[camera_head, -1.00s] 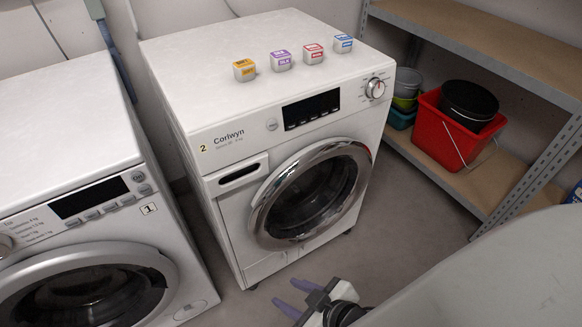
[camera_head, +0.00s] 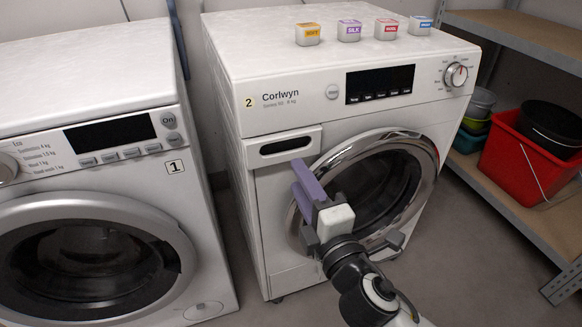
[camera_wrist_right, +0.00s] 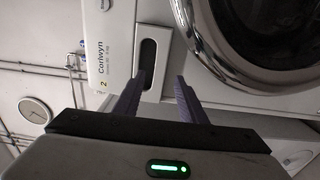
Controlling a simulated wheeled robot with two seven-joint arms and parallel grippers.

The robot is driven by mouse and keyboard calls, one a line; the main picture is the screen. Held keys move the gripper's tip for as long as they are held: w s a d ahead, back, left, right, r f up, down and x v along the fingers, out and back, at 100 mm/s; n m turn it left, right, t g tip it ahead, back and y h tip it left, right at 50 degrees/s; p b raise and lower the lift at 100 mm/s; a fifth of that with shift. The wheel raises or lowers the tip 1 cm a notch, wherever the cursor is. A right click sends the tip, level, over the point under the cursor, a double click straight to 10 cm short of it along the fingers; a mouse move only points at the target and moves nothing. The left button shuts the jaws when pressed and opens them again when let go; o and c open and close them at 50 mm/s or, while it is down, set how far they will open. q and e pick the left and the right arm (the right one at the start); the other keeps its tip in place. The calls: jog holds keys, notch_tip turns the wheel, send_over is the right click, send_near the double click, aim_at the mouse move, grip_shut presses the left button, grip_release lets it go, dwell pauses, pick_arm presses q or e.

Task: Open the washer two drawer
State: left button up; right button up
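Washer two (camera_head: 270,75), white with a yellow "2" label, stands right of washer one. Its drawer front (camera_head: 248,158), with a dark handle slot (camera_head: 285,147), is at the upper left and looks shut. My right gripper (camera_head: 297,175) has purple fingers and is in front of the washer, just below the slot in the head view. In the right wrist view the gripper (camera_wrist_right: 160,82) is open and empty, its fingertips near the lower end of the slot (camera_wrist_right: 147,62). Contact cannot be told. My left gripper is not in view.
Washer one (camera_head: 60,65) stands at the left across a narrow gap. The round door (camera_head: 415,200) of washer two is just right of my gripper. Several small labelled boxes (camera_head: 349,31) sit on top. A shelf (camera_head: 530,25) with a red bucket (camera_head: 510,150) is at the right.

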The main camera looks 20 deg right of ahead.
aim_at(287, 158)
jog(key=w, duration=0.5)
jog(key=shift+w+a+b, duration=0.1)
jog(key=shift+w+b, duration=0.25)
jog(key=shift+b, duration=0.05)
grip_shut()
